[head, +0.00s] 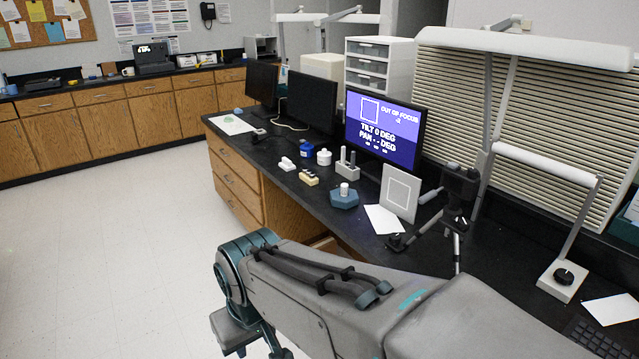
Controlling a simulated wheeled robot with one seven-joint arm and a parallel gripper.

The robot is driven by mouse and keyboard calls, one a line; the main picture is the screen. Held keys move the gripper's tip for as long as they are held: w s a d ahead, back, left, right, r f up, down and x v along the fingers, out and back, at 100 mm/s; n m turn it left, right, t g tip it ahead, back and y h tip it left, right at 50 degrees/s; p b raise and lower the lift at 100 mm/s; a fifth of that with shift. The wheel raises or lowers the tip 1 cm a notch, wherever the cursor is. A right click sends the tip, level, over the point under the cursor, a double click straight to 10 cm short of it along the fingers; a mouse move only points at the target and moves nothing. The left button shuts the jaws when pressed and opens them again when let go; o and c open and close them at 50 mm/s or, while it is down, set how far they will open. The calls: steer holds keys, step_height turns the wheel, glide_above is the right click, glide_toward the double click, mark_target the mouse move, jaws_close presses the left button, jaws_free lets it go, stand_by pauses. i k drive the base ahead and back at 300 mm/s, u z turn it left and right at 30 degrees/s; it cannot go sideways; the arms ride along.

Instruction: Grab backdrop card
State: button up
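A grey upright card (401,192) with a pale square outline stands on the black bench, tilted slightly back, in front of the lit monitor. A plain white sheet or card (383,219) lies flat on the bench in front of it. I cannot tell for sure which of these is the backdrop card. My arm crosses the lower part of the view and bends down at the left. My gripper is not visible.
A blue block with a white piece (344,197) sits left of the cards. A camera on a tripod (458,195) stands close on their right. The monitor (384,127) reads "OUT OF FOCUS". A lamp base (562,280) is at right. The floor at left is clear.

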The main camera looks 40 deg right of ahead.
mark_target(401, 190)
steer(key=z, duration=0.25)
steer(key=i, duration=1.15)
steer(key=z, duration=1.45)
steer(key=i, duration=0.65)
steer(key=z, duration=0.75)
